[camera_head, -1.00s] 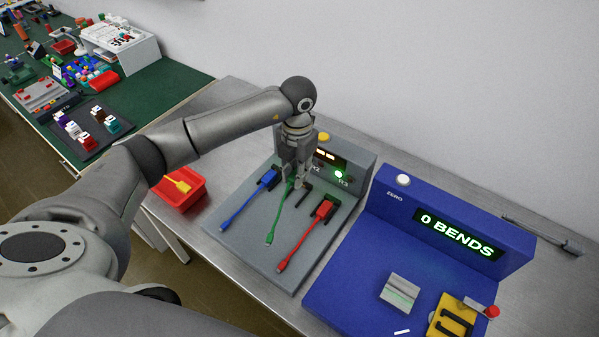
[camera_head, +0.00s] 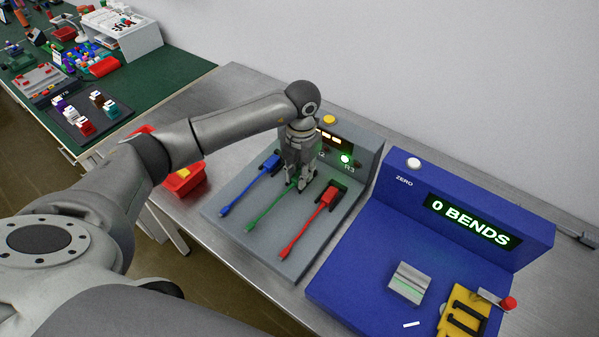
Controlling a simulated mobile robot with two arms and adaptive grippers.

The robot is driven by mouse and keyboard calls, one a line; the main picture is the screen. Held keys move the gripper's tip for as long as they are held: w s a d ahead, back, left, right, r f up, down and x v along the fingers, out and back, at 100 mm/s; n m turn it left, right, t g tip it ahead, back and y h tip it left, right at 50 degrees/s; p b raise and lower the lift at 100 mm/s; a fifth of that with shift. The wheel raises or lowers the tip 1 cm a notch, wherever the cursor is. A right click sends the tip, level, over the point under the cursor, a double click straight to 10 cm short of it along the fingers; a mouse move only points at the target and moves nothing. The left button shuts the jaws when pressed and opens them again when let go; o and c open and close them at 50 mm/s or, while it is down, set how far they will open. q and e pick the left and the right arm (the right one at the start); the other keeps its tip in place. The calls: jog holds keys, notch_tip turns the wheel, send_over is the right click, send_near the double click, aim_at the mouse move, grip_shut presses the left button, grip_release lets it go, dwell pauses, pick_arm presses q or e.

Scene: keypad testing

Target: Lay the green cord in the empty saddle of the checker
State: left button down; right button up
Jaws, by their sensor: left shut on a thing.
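The grey checker (camera_head: 231,238) stands on the steel bench. A blue cord (camera_head: 247,190) lies at its left and a red cord (camera_head: 308,226) at its right. The green cord (camera_head: 270,211) runs between them, roughly parallel to both. My left gripper (camera_head: 297,184) points down over the checker, shut on the upper end of the green cord. A dark part, apparently the middle saddle (camera_head: 307,188), shows just right of the fingers. The fingers hide the cord's upper end, so I cannot tell whether it sits in the saddle. My right gripper is out of view.
A blue station (camera_head: 352,264) reading "0 BENDS" stands close to the checker's right. A red bin (camera_head: 185,184) with a yellow piece sits at the left, beside my arm. A green bench (camera_head: 175,90) with many small parts is at the far left.

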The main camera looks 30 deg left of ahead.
pick_arm(q)
jog(key=shift+s+f, duration=0.15)
jog(key=shift+f, duration=0.1)
jog(key=c, duration=1.2)
grip_release()
jog(key=shift+c, duration=0.2)
jog(key=shift+o, duration=0.2)
jog(key=shift+f, duration=0.1)
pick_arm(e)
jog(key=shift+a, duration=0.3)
pick_arm(q)
notch_tip(320, 180, up, 12)
jog(key=shift+w, duration=0.3)
jog(key=shift+d, duration=0.1)
